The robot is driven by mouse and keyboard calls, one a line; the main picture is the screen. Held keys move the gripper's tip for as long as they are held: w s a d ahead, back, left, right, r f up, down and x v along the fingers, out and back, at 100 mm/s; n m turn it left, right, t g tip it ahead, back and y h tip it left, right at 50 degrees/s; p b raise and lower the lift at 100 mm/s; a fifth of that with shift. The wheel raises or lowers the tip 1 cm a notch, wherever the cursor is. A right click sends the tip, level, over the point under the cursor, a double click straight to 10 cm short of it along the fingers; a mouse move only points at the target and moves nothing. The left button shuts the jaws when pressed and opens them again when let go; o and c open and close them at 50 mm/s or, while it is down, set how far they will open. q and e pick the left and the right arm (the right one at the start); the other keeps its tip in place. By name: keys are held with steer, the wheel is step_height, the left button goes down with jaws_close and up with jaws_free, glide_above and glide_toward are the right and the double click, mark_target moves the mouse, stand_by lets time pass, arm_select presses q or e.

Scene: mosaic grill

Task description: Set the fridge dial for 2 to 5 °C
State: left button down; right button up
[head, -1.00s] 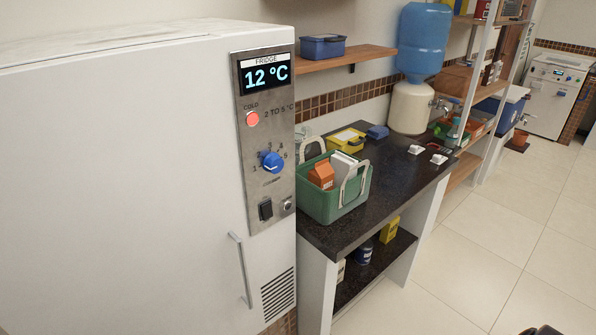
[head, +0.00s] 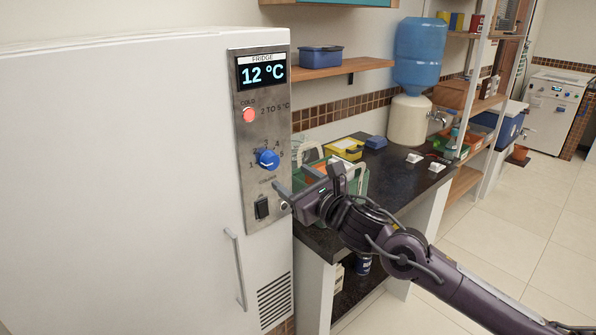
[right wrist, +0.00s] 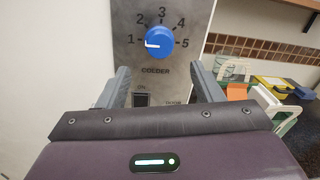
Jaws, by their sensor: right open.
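The white fridge (head: 120,180) stands at the left with a steel control panel. Its display (head: 263,73) reads 12 °C. A red light (head: 249,115) sits by the words COLD and 2 TO 5 °C. The blue dial (head: 267,159) is numbered 1 to 5, and in the right wrist view the dial (right wrist: 159,42) has its white mark toward 1, with COLDER printed below. A black switch (head: 262,207) is lower on the panel. My right gripper (head: 300,190) is open and empty, in front of the panel just below the dial, not touching it. My left gripper is out of view.
A dark counter (head: 395,190) stands right of the fridge, with a green crate (head: 355,184) partly behind my right gripper. A blue water bottle (head: 419,52), shelves and a yellow box (head: 345,149) are farther back. The tiled floor (head: 500,235) at right is clear.

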mark_target(273, 165)
steer(key=p+x, duration=0.2)
steer(key=x, duration=0.5)
steer(key=shift+r, duration=0.1)
steer(key=shift+w+a+p, duration=0.25)
steer(key=shift+w+p, duration=0.1)
steer(key=c, duration=1)
steer(key=shift+o, duration=0.2)
